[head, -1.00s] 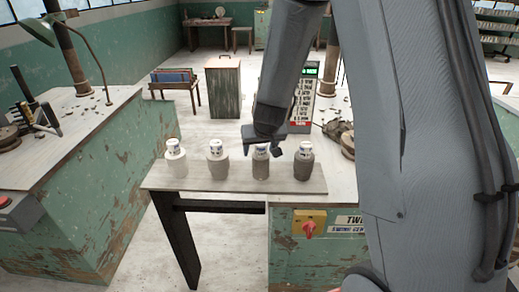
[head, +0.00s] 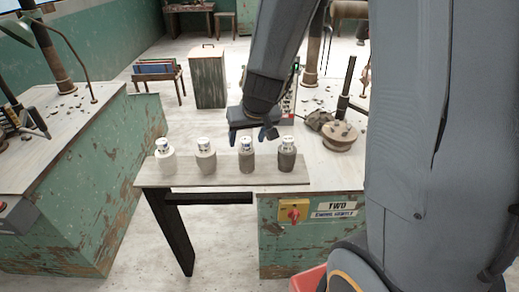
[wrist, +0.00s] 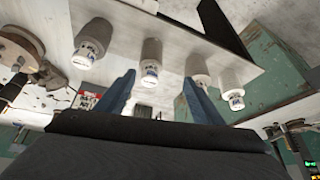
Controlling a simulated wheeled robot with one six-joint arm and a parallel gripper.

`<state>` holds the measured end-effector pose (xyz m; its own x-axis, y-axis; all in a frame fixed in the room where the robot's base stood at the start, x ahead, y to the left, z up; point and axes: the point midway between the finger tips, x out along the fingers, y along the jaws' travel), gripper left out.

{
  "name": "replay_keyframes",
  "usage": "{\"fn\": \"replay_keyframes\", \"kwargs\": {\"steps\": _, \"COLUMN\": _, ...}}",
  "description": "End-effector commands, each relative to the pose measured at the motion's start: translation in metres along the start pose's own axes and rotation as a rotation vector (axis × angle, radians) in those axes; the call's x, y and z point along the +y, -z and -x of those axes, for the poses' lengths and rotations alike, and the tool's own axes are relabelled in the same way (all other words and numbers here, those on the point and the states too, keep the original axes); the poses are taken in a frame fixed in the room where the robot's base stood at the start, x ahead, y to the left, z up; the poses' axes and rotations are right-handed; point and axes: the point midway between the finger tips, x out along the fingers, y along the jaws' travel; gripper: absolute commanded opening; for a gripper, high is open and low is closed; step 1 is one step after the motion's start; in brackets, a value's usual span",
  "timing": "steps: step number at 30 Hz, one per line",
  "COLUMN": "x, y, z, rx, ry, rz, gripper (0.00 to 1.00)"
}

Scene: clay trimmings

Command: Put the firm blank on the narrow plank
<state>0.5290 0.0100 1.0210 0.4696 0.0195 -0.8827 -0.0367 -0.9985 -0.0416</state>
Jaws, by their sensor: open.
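Several jar-shaped blanks with white tops stand upright in a row on a pale plank. From left to right they are a pale blank (head: 165,163), a grey-beige blank (head: 206,164), a darker grey blank (head: 247,164) and the darkest blank (head: 287,160). Marks on their tops are too small to read, so I cannot tell which is firm. The plank (head: 225,181) may be the narrow one; I cannot tell. My gripper (head: 248,138) is open and empty, just above and beyond the darker grey blank. In the wrist view the fingers (wrist: 160,80) spread apart below the row.
A green bench (head: 330,205) with a yellow switch box (head: 293,211) supports the plank's right part. A round wheel (head: 340,136) and debris lie on it. Another green bench (head: 60,160) stands at left. A red container (head: 307,279) shows at the bottom. Dark legs (head: 180,235) stand under the plank.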

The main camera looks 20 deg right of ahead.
Motion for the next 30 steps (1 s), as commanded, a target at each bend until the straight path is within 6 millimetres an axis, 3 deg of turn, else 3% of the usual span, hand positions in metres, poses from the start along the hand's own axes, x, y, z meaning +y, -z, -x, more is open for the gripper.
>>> {"fn": "replay_keyframes", "kwargs": {"steps": 6, "x": 0.001, "y": -0.09, "z": 0.059, "rx": -0.216, "ry": 0.02, "rz": 0.034, "gripper": 0.61}}
{"fn": "replay_keyframes", "kwargs": {"steps": 10, "x": 0.011, "y": -0.124, "z": 0.079, "rx": -0.299, "ry": -0.013, "rz": 0.042, "gripper": 0.61}}
{"fn": "replay_keyframes", "kwargs": {"steps": 13, "x": 0.015, "y": -0.134, "z": 0.085, "rx": -0.323, "ry": -0.027, "rz": 0.044, "gripper": 0.61}}
{"fn": "replay_keyframes", "kwargs": {"steps": 22, "x": 0.015, "y": -0.135, "z": 0.082, "rx": -0.326, "ry": -0.028, "rz": 0.044, "gripper": 0.61}}
{"fn": "replay_keyframes", "kwargs": {"steps": 30, "x": 0.016, "y": -0.15, "z": 0.051, "rx": -0.358, "ry": -0.028, "rz": 0.046, "gripper": 0.61}}
